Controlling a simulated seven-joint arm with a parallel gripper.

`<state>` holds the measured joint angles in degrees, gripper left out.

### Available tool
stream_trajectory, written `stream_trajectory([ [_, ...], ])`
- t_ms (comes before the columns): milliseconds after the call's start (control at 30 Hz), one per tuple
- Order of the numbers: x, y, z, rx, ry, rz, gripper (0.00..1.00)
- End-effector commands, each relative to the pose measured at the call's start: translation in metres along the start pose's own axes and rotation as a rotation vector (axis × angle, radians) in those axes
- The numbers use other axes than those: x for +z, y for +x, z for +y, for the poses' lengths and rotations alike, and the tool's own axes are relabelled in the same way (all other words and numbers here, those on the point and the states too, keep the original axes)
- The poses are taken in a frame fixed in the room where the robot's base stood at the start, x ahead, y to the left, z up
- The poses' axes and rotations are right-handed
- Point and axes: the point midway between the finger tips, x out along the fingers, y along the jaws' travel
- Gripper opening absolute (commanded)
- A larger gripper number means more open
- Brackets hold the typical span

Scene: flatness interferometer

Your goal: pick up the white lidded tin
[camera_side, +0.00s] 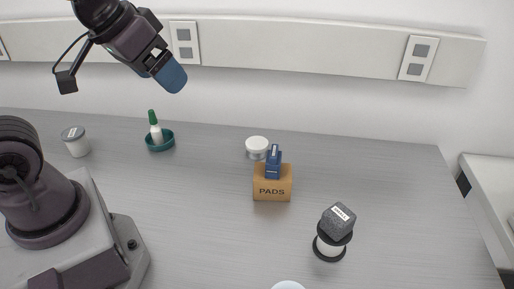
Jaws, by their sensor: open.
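A short round tin with a white lid (257,143) stands upright on the grey table, right of the middle in the side view. Its lower part is partly hidden by a small blue bottle or block on a cardboard box in front of it. My gripper (169,77), with blue fingertips, is high above the table, up and to the left of the tin. It is open, with nothing visible in it and well apart from everything on the table.
The cardboard box marked PADS (272,190) carries the blue item (273,162). A green-capped bottle (155,130) stands in a teal dish (160,146). A grey-lidded jar (75,142) is at left. A dark labelled block (337,221) sits on a black-and-white spool (329,248).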

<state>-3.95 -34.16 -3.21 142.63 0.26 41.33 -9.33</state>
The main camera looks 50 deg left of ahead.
Motion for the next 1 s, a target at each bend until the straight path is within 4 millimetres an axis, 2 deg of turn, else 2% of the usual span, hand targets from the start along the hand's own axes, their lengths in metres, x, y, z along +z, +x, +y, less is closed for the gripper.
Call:
stream_trajectory([
  [33, -0.009, 0.019, -0.001, -0.016, -0.076, 0.001, 0.82],
  [133, -0.026, 0.058, -0.003, -0.021, -0.252, 0.035, 0.82],
  [300, -0.044, 0.126, -0.006, 0.032, -0.573, 0.090, 0.82],
  [467, -0.045, 0.185, -0.007, 0.137, -0.916, 0.118, 0.82],
  [600, -0.040, 0.229, -0.008, 0.263, -1.260, 0.133, 0.82],
  [800, -0.027, 0.275, -0.010, 0.485, -1.816, 0.142, 0.82],
  [1000, -0.017, 0.297, -0.021, 0.735, -2.365, 0.175, 0.82],
])
